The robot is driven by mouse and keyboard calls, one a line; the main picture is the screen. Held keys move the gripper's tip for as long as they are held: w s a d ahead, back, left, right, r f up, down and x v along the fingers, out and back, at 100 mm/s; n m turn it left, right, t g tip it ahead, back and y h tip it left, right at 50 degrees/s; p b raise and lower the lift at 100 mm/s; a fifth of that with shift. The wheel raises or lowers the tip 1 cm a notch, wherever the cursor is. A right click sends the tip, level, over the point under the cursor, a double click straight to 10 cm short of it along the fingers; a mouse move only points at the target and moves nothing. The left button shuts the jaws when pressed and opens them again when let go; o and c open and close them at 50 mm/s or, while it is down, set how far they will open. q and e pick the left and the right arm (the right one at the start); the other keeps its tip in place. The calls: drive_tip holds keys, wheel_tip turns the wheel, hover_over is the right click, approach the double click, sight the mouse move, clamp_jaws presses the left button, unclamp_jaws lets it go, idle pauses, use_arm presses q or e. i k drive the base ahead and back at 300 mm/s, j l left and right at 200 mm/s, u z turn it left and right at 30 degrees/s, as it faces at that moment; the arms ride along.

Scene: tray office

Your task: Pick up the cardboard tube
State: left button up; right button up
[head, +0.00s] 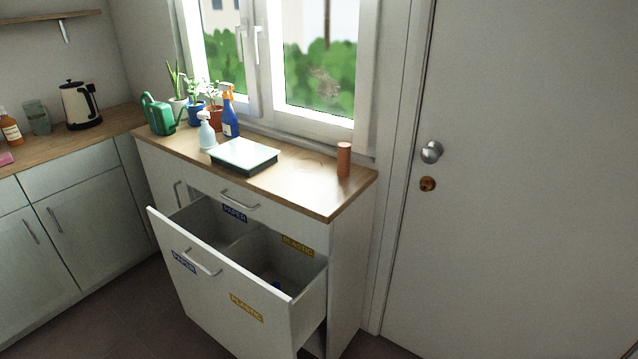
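A brown cardboard tube (344,160) stands upright on the wooden counter top, near its right end and close to the window. Nothing touches it and its whole front is visible. Neither of my grippers shows in the head view.
Below the counter, a drawer (231,286) labelled PAPER and PLASTIC is pulled out, with two compartments. A white-topped box (244,156), spray bottles (229,112), plants and a green watering can (161,114) stand left of the tube. A closed door (520,180) is on the right.

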sight(344, 149)
drive_tip(key=i+j, duration=0.15)
drive_tip(key=j, duration=0.15)
drive_tip(key=i+j+z, duration=0.1)
drive_tip(key=j, duration=0.25)
drive_tip(key=i+j, duration=0.2)
drive_tip(key=i+j+z, duration=0.1)
drive_tip(key=j, duration=0.35)
drive_tip(key=i+j, duration=0.15)
drive_tip(key=j, duration=0.2)
drive_tip(key=i+j, duration=0.15)
drive_tip(key=j, duration=0.2)
drive_tip(key=z, duration=0.05)
